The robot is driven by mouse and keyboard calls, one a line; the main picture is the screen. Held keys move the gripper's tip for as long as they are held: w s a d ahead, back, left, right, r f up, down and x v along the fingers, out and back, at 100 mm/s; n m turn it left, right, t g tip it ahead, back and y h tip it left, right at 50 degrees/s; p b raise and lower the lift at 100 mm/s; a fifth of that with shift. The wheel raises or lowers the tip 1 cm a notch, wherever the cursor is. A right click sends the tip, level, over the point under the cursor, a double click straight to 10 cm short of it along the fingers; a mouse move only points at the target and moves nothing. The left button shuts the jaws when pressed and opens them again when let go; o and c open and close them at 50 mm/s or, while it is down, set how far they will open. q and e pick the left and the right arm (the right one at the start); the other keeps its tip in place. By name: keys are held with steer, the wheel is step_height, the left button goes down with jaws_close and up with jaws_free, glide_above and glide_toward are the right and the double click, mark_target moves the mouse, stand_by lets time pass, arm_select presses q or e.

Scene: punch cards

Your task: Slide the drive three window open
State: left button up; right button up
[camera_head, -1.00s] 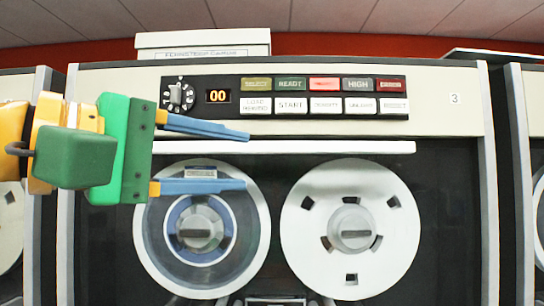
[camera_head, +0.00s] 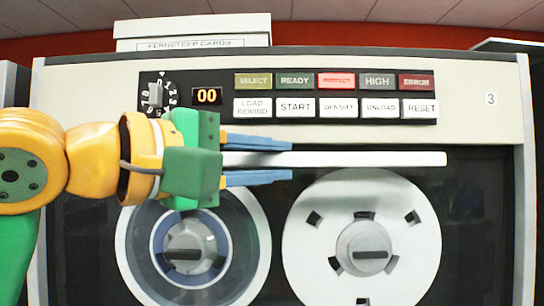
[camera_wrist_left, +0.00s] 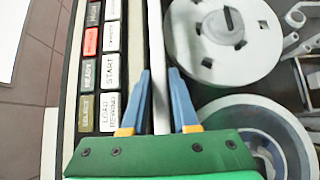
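Drive three is the cabinet with the "3" label (camera_head: 491,99) at its upper right. The white horizontal bar (camera_head: 370,159) at the top of its window runs below the button panel. My left gripper (camera_head: 291,160) has one blue finger above the bar and one below, around its left part. In the left wrist view, the bar (camera_wrist_left: 157,60) passes between the two fingertips (camera_wrist_left: 160,72), with a gap visible on each side. The gripper is open and holds nothing. It hides the bar's left end. My right gripper is not in view.
Two tape reels, the left (camera_head: 135,245) and the right (camera_head: 310,245), sit below the bar in the dark drive bay. Above it are a dial (camera_head: 156,95) and two rows of buttons (camera_head: 337,95). A white card box (camera_head: 195,30) stands on top of the cabinet.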

arm_select(q)
jaws_close()
stand_by(1.1)
